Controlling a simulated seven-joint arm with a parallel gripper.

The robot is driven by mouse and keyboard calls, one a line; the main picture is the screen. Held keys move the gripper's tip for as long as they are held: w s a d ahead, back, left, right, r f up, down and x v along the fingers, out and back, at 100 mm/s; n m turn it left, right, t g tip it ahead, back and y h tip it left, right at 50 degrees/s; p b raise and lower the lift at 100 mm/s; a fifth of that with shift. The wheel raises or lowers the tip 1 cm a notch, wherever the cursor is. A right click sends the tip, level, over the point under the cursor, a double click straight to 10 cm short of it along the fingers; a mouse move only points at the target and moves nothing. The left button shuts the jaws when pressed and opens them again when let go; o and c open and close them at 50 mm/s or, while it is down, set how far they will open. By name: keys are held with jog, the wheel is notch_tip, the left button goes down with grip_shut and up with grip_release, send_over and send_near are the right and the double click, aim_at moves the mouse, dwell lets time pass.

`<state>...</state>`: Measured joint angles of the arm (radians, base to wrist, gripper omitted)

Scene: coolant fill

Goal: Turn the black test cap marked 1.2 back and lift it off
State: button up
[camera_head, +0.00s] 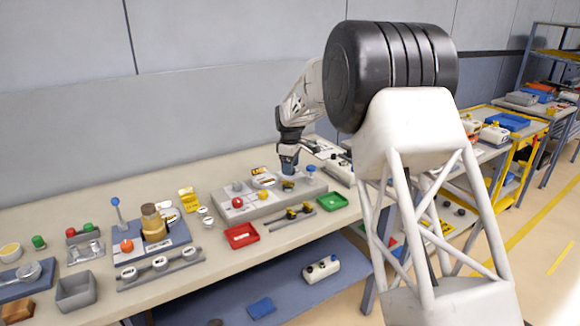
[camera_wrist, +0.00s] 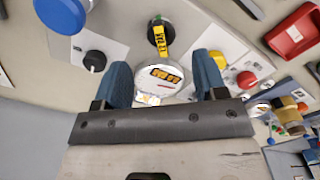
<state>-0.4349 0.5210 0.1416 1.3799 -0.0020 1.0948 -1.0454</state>
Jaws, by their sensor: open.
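My gripper (camera_wrist: 162,82) is open, its two blue fingers apart and nothing gripped between them. In the head view my gripper (camera_head: 289,168) points down over the right part of the grey block (camera_head: 262,207). A black round cap with a yellow marked strip (camera_wrist: 158,36) sits just beyond the fingertips in the wrist view; it seems to show below my gripper in the head view (camera_head: 287,185). I cannot read its marking surely. A white round disc with a yellow label (camera_wrist: 163,76) appears between the fingers. A plain black knob (camera_wrist: 95,61) lies left of them.
A blue knob (camera_head: 310,170) stands right of my gripper and a red knob (camera_head: 238,202) to the left. A red tray (camera_head: 241,236) and a green tray (camera_head: 332,202) lie in front. A holder with yellow-black tools (camera_head: 292,214) lies between them.

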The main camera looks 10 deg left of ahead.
aim_at(290, 182)
jog(key=shift+a+f, duration=0.1)
jog(key=shift+f, duration=0.1)
dwell(0.3)
jog(key=shift+f, duration=3.75)
jog(key=c, duration=0.9)
jog(key=shift+o, duration=1.2)
jog(key=shift+c, duration=0.6)
jog(key=shift+w+n, duration=0.15)
jog(key=shift+n, duration=1.45)
jog(key=shift+w+n, duration=0.1)
jog(key=shift+n, duration=1.5)
